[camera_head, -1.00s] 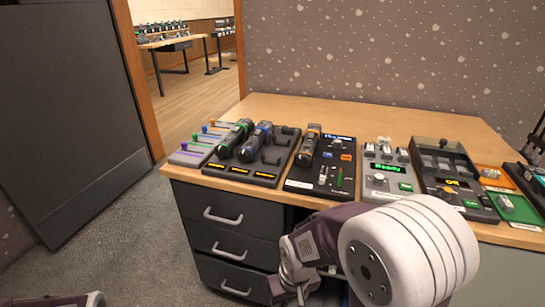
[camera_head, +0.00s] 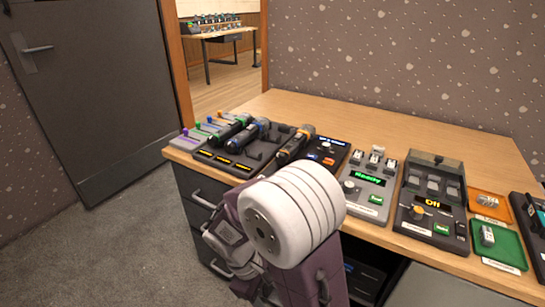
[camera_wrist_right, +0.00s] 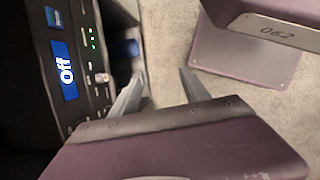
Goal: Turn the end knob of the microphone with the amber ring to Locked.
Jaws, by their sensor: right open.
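The microphone with the amber ring (camera_head: 295,146) lies tilted at the right of the microphone group, its ringed end toward the back. Two others lie to its left, one with a green ring (camera_head: 232,128) and one with a blue ring (camera_head: 254,132). The amber one's near end is close above my right arm in the picture; its knob setting is too small to read. My right gripper (camera_wrist_right: 158,78) is open and empty, low in front of the desk, apart from the microphones. My left gripper is out of view.
The dark cradle tray (camera_head: 219,161) has amber labels. To the right stand a grey "Ready" unit (camera_head: 367,198), a dark "Off" unit (camera_head: 430,228), and orange (camera_head: 492,203) and green (camera_head: 507,250) trays. A unit with a blue "Off" display (camera_wrist_right: 66,70) is beside the right gripper.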

